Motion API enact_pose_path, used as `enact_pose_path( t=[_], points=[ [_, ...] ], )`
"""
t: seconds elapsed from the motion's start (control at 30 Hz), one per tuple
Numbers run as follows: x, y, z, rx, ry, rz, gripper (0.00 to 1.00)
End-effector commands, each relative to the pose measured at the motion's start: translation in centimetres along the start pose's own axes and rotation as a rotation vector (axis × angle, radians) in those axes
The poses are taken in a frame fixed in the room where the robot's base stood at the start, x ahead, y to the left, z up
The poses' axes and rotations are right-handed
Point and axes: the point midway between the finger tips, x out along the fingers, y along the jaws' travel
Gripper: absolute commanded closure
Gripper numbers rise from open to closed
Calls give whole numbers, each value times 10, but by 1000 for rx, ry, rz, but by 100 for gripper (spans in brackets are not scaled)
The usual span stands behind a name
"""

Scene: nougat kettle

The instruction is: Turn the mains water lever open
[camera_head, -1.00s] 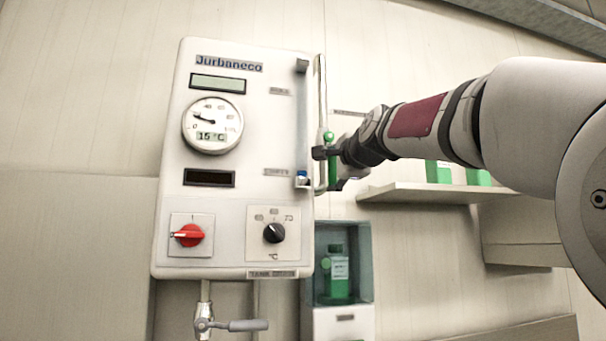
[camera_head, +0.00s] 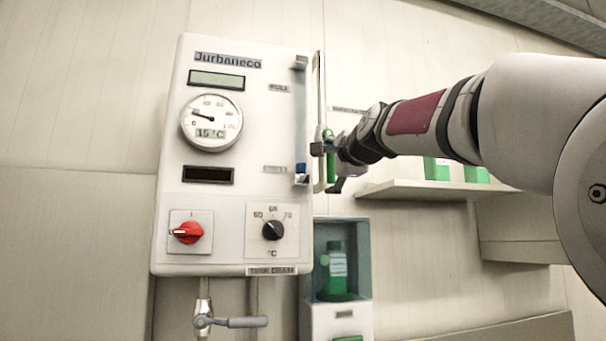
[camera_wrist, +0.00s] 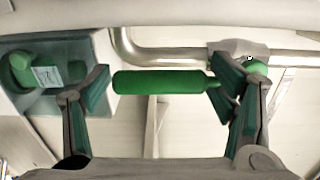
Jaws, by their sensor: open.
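The mains water lever (camera_head: 330,170) is a green handle on the pipe right of the white panel. In the head view it hangs down, roughly along the pipe. In the wrist view the lever (camera_wrist: 158,82) lies level below the pipe, close to parallel with it, and the valve body (camera_wrist: 240,55) is at its right. My gripper (camera_head: 328,167) is open at the lever. In the wrist view my gripper (camera_wrist: 158,88) has one finger near each end of the lever. The right finger overlaps the lever's valve end, and I cannot tell whether they touch.
The white boiler panel (camera_head: 226,115) is close on the left, with a dial, a red switch (camera_head: 187,232) and a black knob. A grey drain lever (camera_head: 240,322) is below it. A niche with a green bottle (camera_head: 336,280) is below my gripper. A shelf (camera_head: 430,190) is at the right.

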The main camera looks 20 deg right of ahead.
Motion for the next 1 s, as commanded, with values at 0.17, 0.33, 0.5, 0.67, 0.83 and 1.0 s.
enact_pose_path(
  t=[0.17, 0.33, 0.5, 0.67, 0.83, 1.0],
  points=[
    [-18, -1, 0, 0, 0, -2, 22],
    [-52, -2, 0, 1, 0, -3, 22],
    [-85, -1, 0, 1, 1, -2, 22],
    [-107, 0, 0, 1, 1, -2, 22],
    [-118, 0, 0, 1, 0, 0, 22],
    [-119, 1, 0, 1, 0, 1, 22]
  ],
)
